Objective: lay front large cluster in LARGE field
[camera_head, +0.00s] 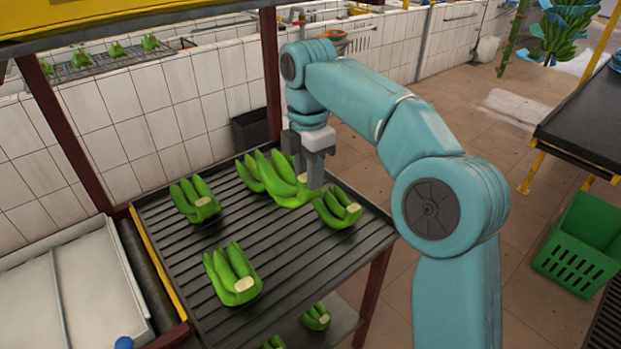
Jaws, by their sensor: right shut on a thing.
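A large green banana cluster (275,178) is at the back of the dark slatted rack (215,240). My right gripper (309,173) comes down from above at the cluster's right end and is shut on it. I cannot tell whether the cluster touches the slats. Smaller clusters lie on the rack: one at the left (194,201), one at the right (337,208), and one nearer the front (232,275). No field marking labelled LARGE is readable. My left gripper is not in view.
Two clusters show on a lower shelf, one of them at its right (315,316). A green crate (583,245) stands on the floor at right, below a dark table (590,120). Bananas hang at top right (560,35). A red-brown post (270,75) rises behind the rack.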

